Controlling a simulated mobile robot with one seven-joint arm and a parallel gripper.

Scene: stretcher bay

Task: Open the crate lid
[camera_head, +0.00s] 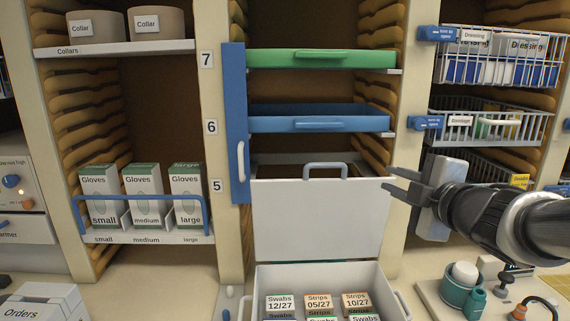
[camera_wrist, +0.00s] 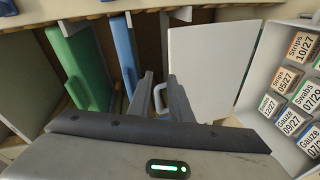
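The crate (camera_head: 390,285) stands open on the counter at the bottom centre of the head view. Its white lid (camera_head: 318,220) stands upright at the back of the crate, with a grey loop handle (camera_head: 325,166) on its top edge. The lid also shows in the wrist view (camera_wrist: 208,65), with the handle (camera_wrist: 158,97) partly hidden behind a finger. My gripper (camera_head: 386,179) is to the right of the lid's upper right corner. Its two fingers are apart with nothing seen between them, and the wrist view shows a gap between the fingertips (camera_wrist: 161,78).
Small boxes labelled Swabs and Strips (camera_head: 318,303) sit in the crate. A green tray (camera_head: 322,58) and a blue tray (camera_head: 318,119) jut out above the lid. A blue door (camera_head: 235,125) is at left, wire baskets (camera_head: 490,125) at right. Bottles (camera_head: 460,285) stand at lower right.

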